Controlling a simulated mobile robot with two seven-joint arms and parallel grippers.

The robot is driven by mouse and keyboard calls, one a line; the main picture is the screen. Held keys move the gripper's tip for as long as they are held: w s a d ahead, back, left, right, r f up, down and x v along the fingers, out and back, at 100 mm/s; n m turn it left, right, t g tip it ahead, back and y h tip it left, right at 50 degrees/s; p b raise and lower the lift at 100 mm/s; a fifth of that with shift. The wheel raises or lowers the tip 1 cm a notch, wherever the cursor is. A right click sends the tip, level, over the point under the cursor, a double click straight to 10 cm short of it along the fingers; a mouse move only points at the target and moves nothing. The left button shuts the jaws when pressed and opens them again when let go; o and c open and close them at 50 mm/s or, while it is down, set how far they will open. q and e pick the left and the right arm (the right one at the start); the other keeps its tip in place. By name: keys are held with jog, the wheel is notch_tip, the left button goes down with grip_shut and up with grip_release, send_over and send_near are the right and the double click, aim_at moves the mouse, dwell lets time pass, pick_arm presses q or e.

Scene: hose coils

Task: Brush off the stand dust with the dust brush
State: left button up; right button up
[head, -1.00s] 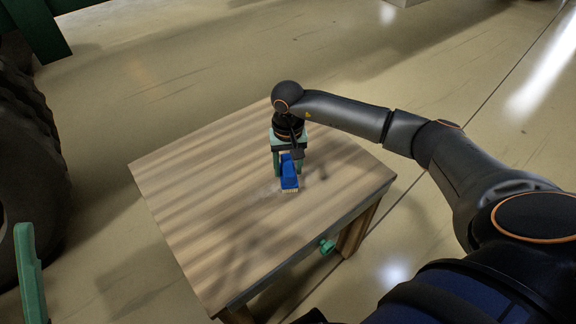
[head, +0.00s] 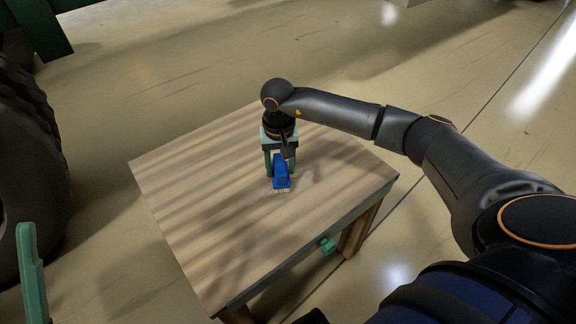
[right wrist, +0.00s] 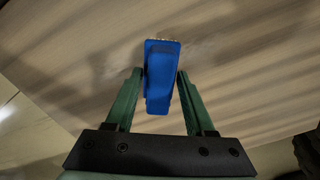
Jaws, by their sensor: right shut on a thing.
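My right gripper (head: 281,170) is shut on the blue dust brush (head: 282,181), low over the wooden stand (head: 220,220). In the right wrist view the brush (right wrist: 162,65) sits between the two green fingers, with its pale bristles at the far end, at or close to the top. I cannot tell whether the bristles touch the wood. A faint pale dust patch (head: 267,193) shows beside the bristles; its full extent is hard to make out. A green finger, seemingly of my left gripper (head: 32,275), shows at the left edge; the rest is out of frame.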

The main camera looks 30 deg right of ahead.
jog(key=w+a, duration=0.1)
jog(key=a, duration=0.1)
jog(key=w+a+b, duration=0.1)
jog(key=a, duration=0.1)
jog(key=w+a+b, duration=0.1)
jog(key=a, duration=0.1)
jog(key=shift+w+a+f, duration=0.1)
jog(key=shift+w+a+b, duration=0.25)
jog(key=shift+a+b, duration=0.15)
jog(key=shift+a, duration=0.1)
jog(key=shift+f+b, duration=0.7)
jog(key=shift+f, duration=0.1)
dwell(1.3)
jog(key=shift+s+d+r+p, duration=0.1)
jog(key=shift+s+r+p, duration=0.05)
jog(key=shift+s+p, duration=1.05)
jog(key=shift+s, duration=0.8)
